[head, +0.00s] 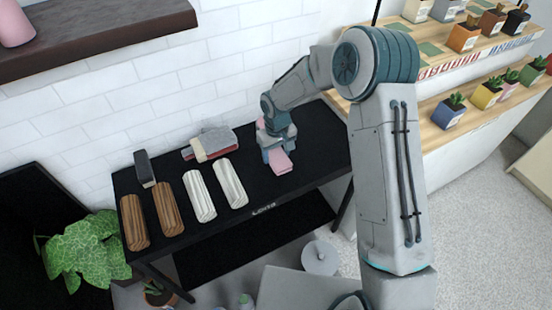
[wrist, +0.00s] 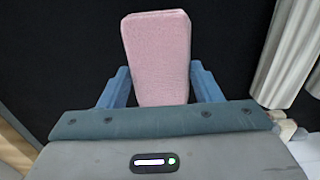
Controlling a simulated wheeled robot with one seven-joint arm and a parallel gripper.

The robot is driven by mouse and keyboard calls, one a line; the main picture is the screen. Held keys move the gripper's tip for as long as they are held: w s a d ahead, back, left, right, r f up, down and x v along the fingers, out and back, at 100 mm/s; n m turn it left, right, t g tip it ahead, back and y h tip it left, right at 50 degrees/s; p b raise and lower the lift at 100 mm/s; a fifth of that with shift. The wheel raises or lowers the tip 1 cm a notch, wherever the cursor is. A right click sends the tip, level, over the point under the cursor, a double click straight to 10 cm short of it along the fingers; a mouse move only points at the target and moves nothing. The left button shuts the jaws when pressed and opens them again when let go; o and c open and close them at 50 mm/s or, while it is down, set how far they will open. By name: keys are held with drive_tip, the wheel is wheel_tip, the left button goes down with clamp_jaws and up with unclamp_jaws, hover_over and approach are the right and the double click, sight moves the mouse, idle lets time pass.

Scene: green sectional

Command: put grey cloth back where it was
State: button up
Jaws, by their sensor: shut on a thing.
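My gripper (head: 276,150) is over the right part of the black table (head: 312,158). In the wrist view its two blue fingers (wrist: 160,85) are closed on the sides of a folded pink cloth (wrist: 157,45). The pink cloth also shows below the gripper in the head view (head: 281,163); whether it touches the table is unclear. A grey cloth (head: 217,137) lies at the table's back, left of my gripper, in a small pile with a red cloth (head: 222,152) and a cream piece (head: 199,150).
Two brown rolls (head: 134,222) (head: 168,208) and two white rolls (head: 199,195) (head: 230,183) lie on the table's left half. A dark grey block (head: 144,168) stands behind them. A tiled wall (head: 150,95) is behind; shelves of potted plants (head: 440,85) are right.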

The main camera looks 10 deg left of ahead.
sight(277, 155)
wheel_tip(277, 155, down, 4)
drive_tip(key=shift+r, duration=0.15)
drive_tip(key=o, duration=1)
drive_tip(key=shift+o, duration=0.2)
